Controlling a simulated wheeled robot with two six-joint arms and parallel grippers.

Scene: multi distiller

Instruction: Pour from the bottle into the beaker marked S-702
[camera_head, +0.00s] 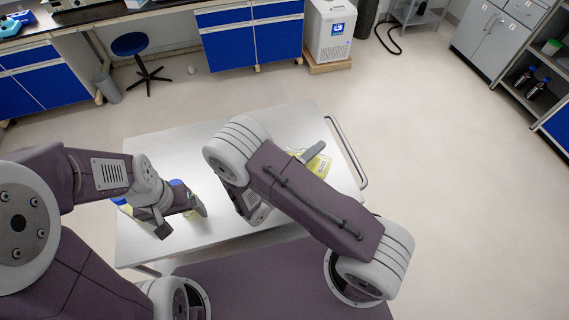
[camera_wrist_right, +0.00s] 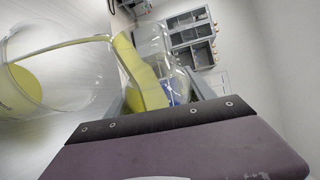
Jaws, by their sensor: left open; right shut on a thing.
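My right gripper (camera_wrist_right: 163,92) is shut on a clear bottle (camera_wrist_right: 145,72) with yellow liquid, which looks tilted in the right wrist view. A large clear beaker (camera_wrist_right: 75,75) with yellow in it stands close beside the bottle there. A thin yellow band runs across the beaker; I cannot tell if it is a stream or a liquid edge. In the head view, a marked vessel with yellow liquid (camera_head: 320,167) shows beyond my right arm, its marking too small to read surely. My left gripper (camera_head: 181,217) is open, low over the table's left part.
A blue-capped container (camera_head: 177,184) stands behind my left gripper, partly hidden. My right arm hides the table's middle. The table's far part is clear.

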